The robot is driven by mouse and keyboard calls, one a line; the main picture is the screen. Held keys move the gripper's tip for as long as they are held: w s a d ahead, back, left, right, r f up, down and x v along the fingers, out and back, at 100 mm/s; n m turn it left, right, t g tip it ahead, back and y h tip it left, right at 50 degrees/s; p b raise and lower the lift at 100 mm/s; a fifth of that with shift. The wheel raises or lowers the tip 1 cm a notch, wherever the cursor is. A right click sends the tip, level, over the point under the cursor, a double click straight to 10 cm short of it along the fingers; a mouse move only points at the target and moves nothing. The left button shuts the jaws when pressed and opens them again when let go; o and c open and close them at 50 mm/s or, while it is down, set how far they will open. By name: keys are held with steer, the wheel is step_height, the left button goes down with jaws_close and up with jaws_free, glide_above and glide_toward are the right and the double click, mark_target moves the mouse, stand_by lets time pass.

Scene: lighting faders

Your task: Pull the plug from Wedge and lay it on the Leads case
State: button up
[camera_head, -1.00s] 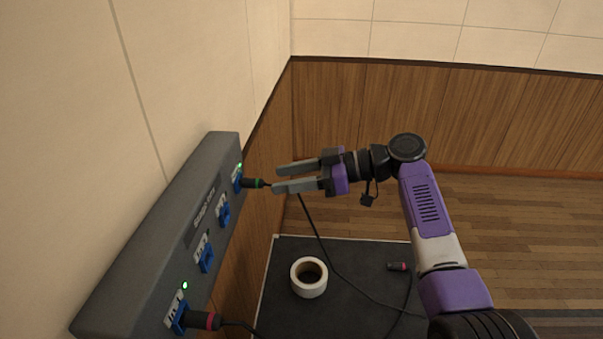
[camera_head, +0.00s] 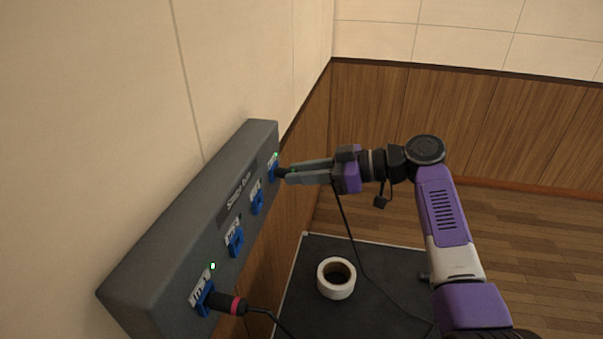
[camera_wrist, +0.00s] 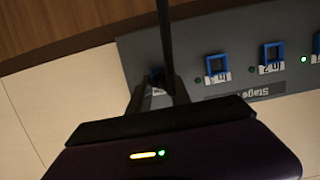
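A dark plug (camera_head: 281,173) with a green ring sits in the far socket of a grey wall box (camera_head: 180,240). My gripper (camera_head: 290,173) reaches it from the right, one finger on each side. Whether both fingers press on it cannot be told. In the wrist view the fingers (camera_wrist: 158,85) straddle that socket and the plug is mostly hidden. The plug's cable (camera_head: 350,228) hangs from beneath my gripper to a black case top (camera_head: 300,290), likely the Leads case. The name Wedge cannot be read in any view.
A second plug (camera_head: 228,303) with a red ring sits in the nearest socket, its cable trailing right. Two sockets between have blue surrounds and no plug. A white tape roll (camera_head: 336,278) lies on the case. Bare case top shows around the roll.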

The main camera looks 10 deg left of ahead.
jaws_close()
steer(key=shift+d, duration=0.25)
steer(key=shift+s+d+b, duration=0.1)
steer(key=shift+d+b, duration=0.45)
steer(key=shift+d, duration=1.55)
